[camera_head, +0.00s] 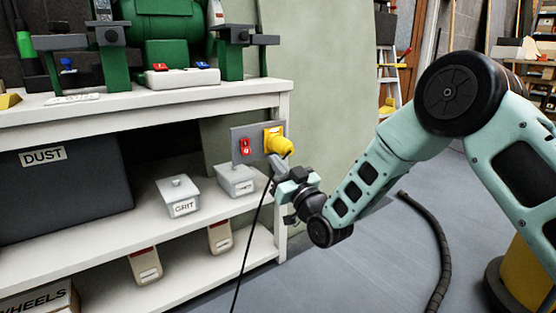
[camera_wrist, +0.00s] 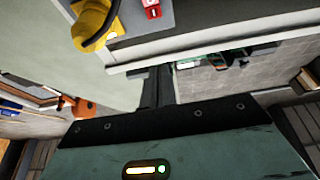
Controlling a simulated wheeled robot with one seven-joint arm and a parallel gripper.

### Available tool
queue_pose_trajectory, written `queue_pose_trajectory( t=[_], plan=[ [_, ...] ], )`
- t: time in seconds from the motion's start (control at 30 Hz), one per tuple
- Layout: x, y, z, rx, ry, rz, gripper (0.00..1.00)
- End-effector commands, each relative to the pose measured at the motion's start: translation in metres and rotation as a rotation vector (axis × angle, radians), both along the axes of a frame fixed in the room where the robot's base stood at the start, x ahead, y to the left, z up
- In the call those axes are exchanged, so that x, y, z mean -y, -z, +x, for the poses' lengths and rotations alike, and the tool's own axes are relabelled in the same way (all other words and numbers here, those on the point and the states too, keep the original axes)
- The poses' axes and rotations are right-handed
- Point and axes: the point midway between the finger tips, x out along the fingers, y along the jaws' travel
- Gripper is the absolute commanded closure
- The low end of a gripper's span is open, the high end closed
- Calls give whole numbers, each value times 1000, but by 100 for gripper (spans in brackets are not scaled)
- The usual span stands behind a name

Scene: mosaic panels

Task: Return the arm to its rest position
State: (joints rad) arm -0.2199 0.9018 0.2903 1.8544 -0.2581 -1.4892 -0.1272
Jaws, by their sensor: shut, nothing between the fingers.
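My arm reaches in from the right in the head view, bent at a large dark joint, with its forearm sloping down to the left. My gripper (camera_head: 283,172) is at its end, beside the workbench's right front leg and just below the yellow socket (camera_head: 274,138). It is shut and empty. I cannot tell whether gripper and cable touch. In the wrist view, the dark fingers (camera_wrist: 156,88) are together, and the yellow socket (camera_wrist: 92,22) is at upper left.
A grey panel (camera_head: 243,145) with a red switch (camera_head: 245,146) is on the white workbench (camera_head: 200,103). Lidded boxes, including one marked GRIT (camera_head: 179,197), stand on its shelf. A dark hose (camera_head: 436,245) lies on the floor at right. The floor between bench and hose looks clear.

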Motion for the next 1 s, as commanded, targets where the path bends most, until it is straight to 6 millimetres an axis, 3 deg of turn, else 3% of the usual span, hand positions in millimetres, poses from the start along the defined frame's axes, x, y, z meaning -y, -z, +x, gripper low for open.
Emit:
queue_pose_trajectory(
  t=[0.4, 0.57, 0.67, 0.77, 0.87, 1.0],
  plan=[
    [1, 0, -3, -2, -1, -2, 100],
    [-12, -12, -12, -97, -24, -68, 100],
    [-23, -21, -29, -231, -52, -162, 100],
    [-30, -24, -59, -394, -80, -278, 100],
    [-28, -24, -96, -558, -102, -396, 100],
    [-12, -22, -161, -789, -122, -564, 100]
  ],
)
